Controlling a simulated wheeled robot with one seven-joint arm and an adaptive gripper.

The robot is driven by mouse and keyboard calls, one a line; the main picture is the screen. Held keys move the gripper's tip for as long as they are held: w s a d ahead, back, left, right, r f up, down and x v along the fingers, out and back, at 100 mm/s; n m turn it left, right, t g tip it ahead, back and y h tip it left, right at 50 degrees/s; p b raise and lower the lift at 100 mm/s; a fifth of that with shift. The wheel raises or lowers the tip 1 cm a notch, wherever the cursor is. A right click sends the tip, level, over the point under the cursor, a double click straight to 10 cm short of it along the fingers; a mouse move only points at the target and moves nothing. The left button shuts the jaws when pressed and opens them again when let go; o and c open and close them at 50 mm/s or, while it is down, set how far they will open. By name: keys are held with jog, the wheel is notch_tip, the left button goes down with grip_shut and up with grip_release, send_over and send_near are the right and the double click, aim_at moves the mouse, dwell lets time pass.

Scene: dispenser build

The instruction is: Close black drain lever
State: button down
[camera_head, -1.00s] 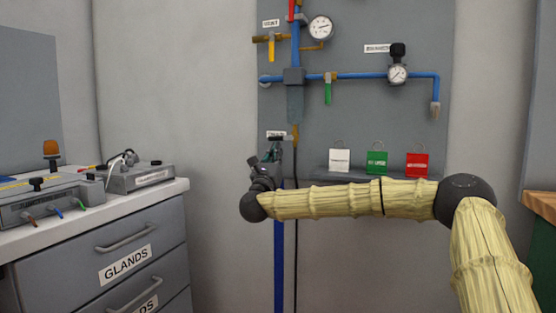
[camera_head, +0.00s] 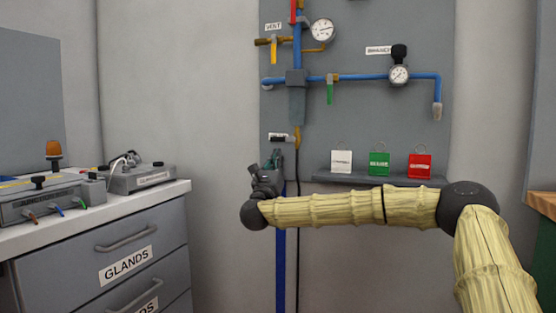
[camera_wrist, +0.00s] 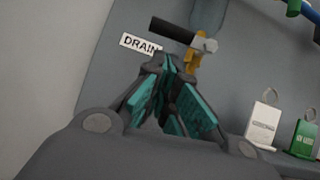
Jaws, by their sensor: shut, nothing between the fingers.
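The black drain lever (camera_wrist: 172,30) shows in the wrist view, sticking out to the left, nearly level, from a silver hub on a brass valve (camera_wrist: 192,64). In the head view the lever (camera_head: 282,138) is small, in front of the label at the pipe's lower end. My gripper (camera_wrist: 172,62) has teal finger pads and is shut and empty. Its tips appear just below the lever and beside the brass valve; I cannot tell whether they touch. In the head view my gripper (camera_head: 275,159) is below the lever.
A shelf (camera_head: 330,178) right of the gripper holds a white tag (camera_head: 341,162), a green tag (camera_head: 379,164) and a red tag (camera_head: 419,166). Blue pipes, gauges and other levers are higher on the grey panel (camera_head: 350,120). A drawer bench (camera_head: 110,225) stands at left.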

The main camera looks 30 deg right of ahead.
jog(key=f+p+v, duration=0.1)
jog(key=p+v, duration=0.1)
jog(key=v, duration=0.9)
jog(key=shift+w+f, duration=0.2)
jog(key=shift+w, duration=0.05)
jog(key=shift+d, duration=0.15)
